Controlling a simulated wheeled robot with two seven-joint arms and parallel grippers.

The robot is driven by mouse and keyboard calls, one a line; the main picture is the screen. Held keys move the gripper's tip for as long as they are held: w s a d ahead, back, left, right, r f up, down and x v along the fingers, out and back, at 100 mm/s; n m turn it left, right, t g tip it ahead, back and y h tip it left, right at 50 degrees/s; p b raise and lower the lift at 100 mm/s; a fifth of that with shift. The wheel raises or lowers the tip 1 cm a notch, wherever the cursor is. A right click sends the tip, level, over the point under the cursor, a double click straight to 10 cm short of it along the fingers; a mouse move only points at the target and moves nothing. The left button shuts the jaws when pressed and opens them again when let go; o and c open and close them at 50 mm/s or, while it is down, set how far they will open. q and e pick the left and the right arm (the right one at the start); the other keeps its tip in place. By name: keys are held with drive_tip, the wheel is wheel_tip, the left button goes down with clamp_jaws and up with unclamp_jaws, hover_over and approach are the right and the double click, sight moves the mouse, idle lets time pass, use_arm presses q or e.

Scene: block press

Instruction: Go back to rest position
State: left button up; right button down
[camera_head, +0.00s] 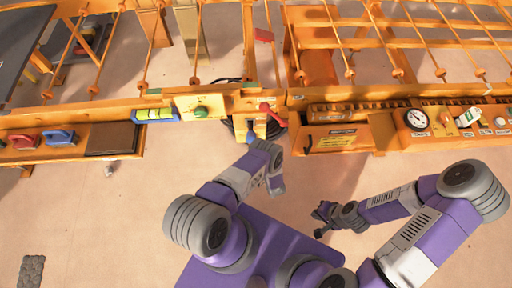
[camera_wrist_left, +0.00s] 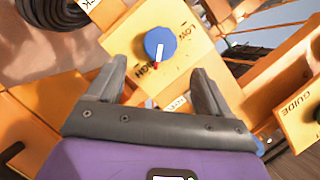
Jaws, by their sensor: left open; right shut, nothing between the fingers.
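My left arm reaches up toward the orange machine in the head view; its fingers are hard to make out there. In the left wrist view my left gripper (camera_wrist_left: 160,82) is open, its two dark fingers apart and empty. A round blue knob (camera_wrist_left: 160,43) with a white pointer, on an orange panel marked LOW and HIGH, shows just beyond the fingertips. The fingers do not close on it. My right gripper (camera_head: 322,218) is shut and empty, over the floor well in front of the machine.
The orange machine (camera_head: 340,137) spans the view, with a gauge (camera_head: 417,119), a red lever (camera_head: 272,113) and a green button (camera_head: 201,112). Red (camera_head: 24,141) and blue (camera_head: 59,137) pieces sit on the left shelf. The floor (camera_head: 100,220) at lower left is mostly clear.

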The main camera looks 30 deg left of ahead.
idle(0.6)
use_arm(q)
drive_tip(key=s+d+r+n+g+h+p, duration=0.2)
drive_tip(key=d+r+g+h+p, duration=0.2)
drive_tip(key=d+r+h, duration=0.35)
drive_tip(key=s+d+r+g+h+p, duration=0.1)
drive_tip(key=s+d+r+g+h, duration=0.1)
drive_tip(key=s+r, duration=0.6)
drive_tip(key=s+d+r+n+g+h+p, duration=0.1)
drive_tip(key=s+d+r+g+h, duration=0.2)
drive_tip(key=s+r+h, duration=0.3)
wheel_tip(320, 180, up, 2)
drive_tip(key=shift+s+d+r+g+p, duration=0.15)
drive_tip(key=shift+s+d+g+p, duration=0.2)
drive_tip(key=shift+s+d, duration=0.65)
